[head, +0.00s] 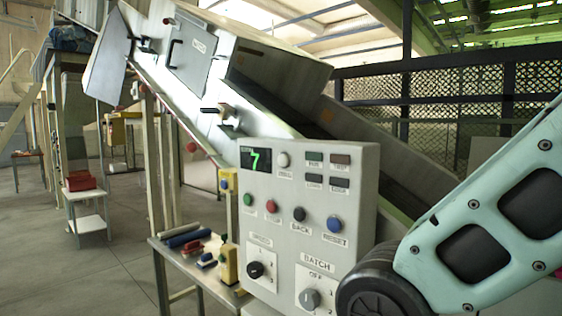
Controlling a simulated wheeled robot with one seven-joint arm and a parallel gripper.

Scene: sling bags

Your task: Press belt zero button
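A grey control panel (320,227) stands upright in the middle of the head view. Near its top left is a display (256,158) showing a green 7. A pale grey button (283,160) is right of the display; the small label below it is too blurred to read. I cannot make out a belt zero label. My gripper is not in view; my arm shows at the lower right.
A sloping metal conveyor (272,75) rises to the left behind the panel. A red box (80,182) sits on a stand. Floor at left is open.

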